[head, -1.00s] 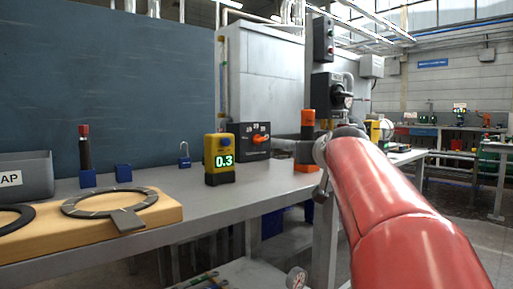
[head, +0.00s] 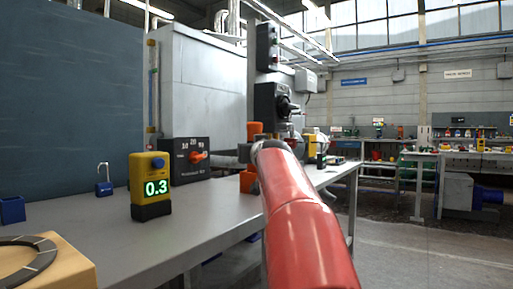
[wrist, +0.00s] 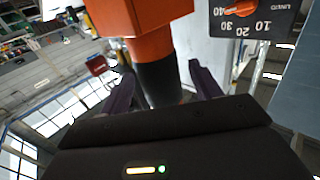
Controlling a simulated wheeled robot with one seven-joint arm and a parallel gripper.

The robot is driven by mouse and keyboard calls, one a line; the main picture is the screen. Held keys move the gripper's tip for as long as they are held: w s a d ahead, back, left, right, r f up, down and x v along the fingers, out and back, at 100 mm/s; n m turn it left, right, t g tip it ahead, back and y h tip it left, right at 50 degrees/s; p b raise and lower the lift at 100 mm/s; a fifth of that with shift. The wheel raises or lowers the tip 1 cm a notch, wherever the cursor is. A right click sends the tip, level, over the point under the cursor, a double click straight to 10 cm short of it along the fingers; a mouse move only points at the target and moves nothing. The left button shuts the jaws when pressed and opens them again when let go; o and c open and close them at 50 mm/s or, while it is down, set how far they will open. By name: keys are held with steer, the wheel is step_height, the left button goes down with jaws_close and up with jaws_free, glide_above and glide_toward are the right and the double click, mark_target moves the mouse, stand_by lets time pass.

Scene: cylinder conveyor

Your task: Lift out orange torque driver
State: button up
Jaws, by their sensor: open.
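The orange torque driver stands upright at the bench's right part; its orange top (head: 254,128) and lower orange part (head: 248,182) show in the head view. My red arm's end partly hides its middle. In the wrist view its dark section (wrist: 160,78) lies between the two purple fingers of my gripper (wrist: 164,82), with an orange part (wrist: 160,45) beyond. The fingers are open, one on each side, with a gap visible at least on the right. In the head view my gripper (head: 244,153) is at the driver's mid height.
A black dial box (head: 187,158) with an orange knob stands left of the driver, close by. A yellow unit (head: 150,180) reading 0.3 stands nearer on the grey bench (head: 100,235). A blue padlock (head: 104,188) and a blue block (head: 12,209) are farther left.

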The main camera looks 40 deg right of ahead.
mark_target(253, 123)
steer(key=shift+p+x, duration=0.3)
steer(key=shift+x, duration=1)
steer(key=c, duration=1.3)
steer(key=o, duration=0.7)
steer(key=c, duration=0.6)
steer(key=shift+o, duration=0.2)
steer(key=shift+r+p, duration=3.25)
steer(key=shift+r, duration=0.6)
steer(key=shift+s+r, duration=0.1)
